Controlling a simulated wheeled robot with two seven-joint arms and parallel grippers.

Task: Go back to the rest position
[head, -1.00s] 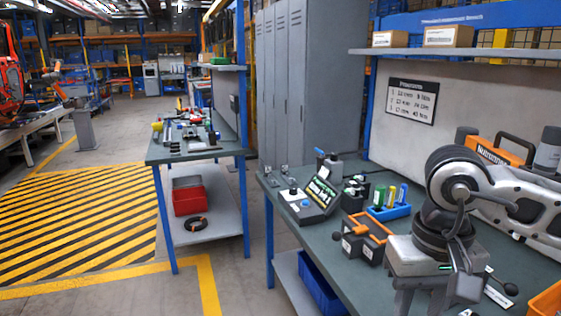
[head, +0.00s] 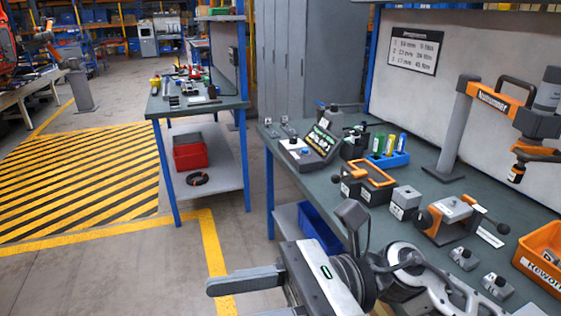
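My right arm comes in from the lower right, in front of the workbench. My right gripper (head: 236,300) points left over the floor, clear of the bench edge. One long grey finger shows fully; the other is mostly cut off by the bottom edge. A gap with bare floor shows between them, and nothing is seen in it. My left gripper is not in view.
The workbench (head: 455,200) carries a control panel (head: 311,148), an orange-framed box (head: 368,181), a grey block (head: 405,202), an orange clamp fixture (head: 450,215) and an orange bin (head: 541,262). A blue bin (head: 320,230) sits below. Striped floor (head: 80,180) is free at left.

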